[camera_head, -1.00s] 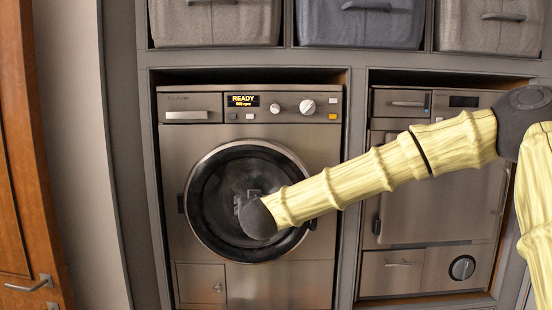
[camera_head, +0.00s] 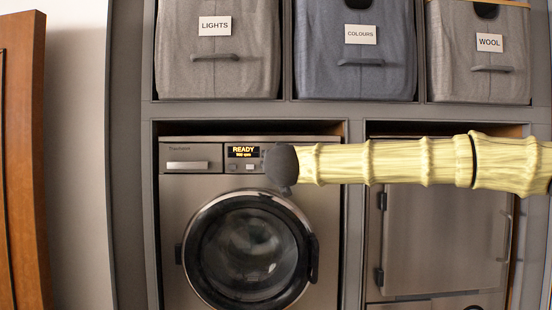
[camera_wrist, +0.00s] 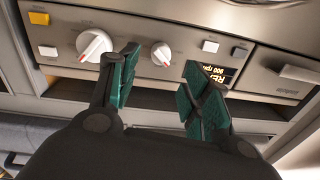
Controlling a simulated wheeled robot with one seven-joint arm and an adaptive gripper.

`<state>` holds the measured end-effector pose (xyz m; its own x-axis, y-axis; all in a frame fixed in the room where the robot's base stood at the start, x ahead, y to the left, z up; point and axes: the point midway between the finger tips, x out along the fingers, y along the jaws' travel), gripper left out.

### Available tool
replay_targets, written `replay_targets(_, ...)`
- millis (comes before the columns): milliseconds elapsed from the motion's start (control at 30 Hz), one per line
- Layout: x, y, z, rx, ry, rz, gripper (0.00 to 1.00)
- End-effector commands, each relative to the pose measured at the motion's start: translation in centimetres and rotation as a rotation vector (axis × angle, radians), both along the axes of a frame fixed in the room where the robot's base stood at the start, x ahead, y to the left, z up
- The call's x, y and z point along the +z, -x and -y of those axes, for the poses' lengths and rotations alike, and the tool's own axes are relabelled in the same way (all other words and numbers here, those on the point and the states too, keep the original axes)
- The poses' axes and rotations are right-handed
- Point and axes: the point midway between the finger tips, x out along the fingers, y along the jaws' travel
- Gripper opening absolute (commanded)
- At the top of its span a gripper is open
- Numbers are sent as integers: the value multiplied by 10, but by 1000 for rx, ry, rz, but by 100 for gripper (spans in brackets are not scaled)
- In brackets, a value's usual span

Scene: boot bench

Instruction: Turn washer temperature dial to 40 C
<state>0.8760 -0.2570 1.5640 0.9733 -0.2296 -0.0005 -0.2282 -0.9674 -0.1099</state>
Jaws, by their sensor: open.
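The washer (camera_head: 175,215) stands at the lower left in the head view, its round door shut. My arm's dark end covers the right part of its panel, hiding both dials there. The wrist view shows the panel upside down. A small white dial (camera_wrist: 161,54) shows between the fingertips of my open gripper (camera_wrist: 160,66). A larger white dial (camera_wrist: 94,45) is outside the left finger. Both have a red mark. I cannot read which dial is temperature or its setting. I see no contact with either dial. The lit display (camera_head: 243,152) reads READY.
Panel buttons (camera_wrist: 210,46) lie beside the dials. A shelf frame (camera_head: 320,114) surrounds the washer.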

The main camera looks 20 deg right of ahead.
Motion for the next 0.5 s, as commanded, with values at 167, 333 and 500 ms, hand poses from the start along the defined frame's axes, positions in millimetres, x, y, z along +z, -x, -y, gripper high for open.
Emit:
replay_targets(167,1,-23,5,-1,0,-2,48)
replay_targets(333,1,-41,10,-1,1,0,48)
replay_targets(500,0,-52,13,-1,0,0,48)
